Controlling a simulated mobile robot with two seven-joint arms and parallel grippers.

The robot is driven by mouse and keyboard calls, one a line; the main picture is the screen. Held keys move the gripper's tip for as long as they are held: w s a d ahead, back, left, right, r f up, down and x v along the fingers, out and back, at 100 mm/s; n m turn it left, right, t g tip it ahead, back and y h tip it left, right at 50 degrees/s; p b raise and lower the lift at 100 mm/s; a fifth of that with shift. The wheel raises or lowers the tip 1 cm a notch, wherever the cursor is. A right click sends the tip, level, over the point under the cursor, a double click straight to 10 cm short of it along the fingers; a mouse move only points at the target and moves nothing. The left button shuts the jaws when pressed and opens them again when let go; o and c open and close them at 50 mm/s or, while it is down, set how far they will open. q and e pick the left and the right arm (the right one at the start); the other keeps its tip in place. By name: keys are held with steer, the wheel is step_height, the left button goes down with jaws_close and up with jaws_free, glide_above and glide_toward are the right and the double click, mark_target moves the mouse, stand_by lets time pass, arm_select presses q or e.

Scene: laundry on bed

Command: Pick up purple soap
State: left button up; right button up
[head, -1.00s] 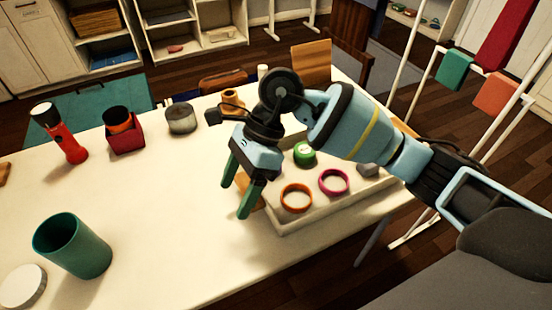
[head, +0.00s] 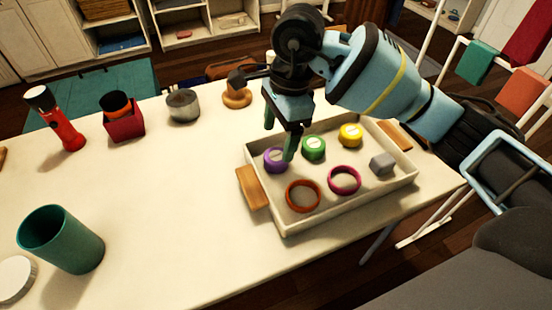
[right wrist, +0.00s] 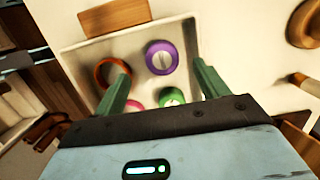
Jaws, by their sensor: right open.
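The purple soap (head: 275,160) is a short round piece with a pale top, lying in the back left part of a cream tray (head: 345,212). My right gripper (head: 280,143) is over the tray's back left side, with its green fingers pointing down close to the soap and partly in front of it. In the right wrist view the soap (right wrist: 161,57) lies beyond and between the two open fingers (right wrist: 162,83), with nothing held. Whether a finger touches the soap cannot be told. My left gripper is not in view.
The tray also holds a green round piece (head: 313,148), a yellow one (head: 350,135), an orange ring (head: 303,196), a magenta ring (head: 344,180) and a grey block (head: 383,163). A wooden block (head: 252,188) sits at its left edge. The table's middle is clear.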

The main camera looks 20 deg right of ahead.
mark_target(276, 156)
steer(key=shift+w+a+f, duration=0.1)
steer(key=shift+f, duration=1.2)
steer(key=shift+a+f, duration=0.1)
steer(key=shift+f, duration=1.2)
steer(key=c, duration=1.1)
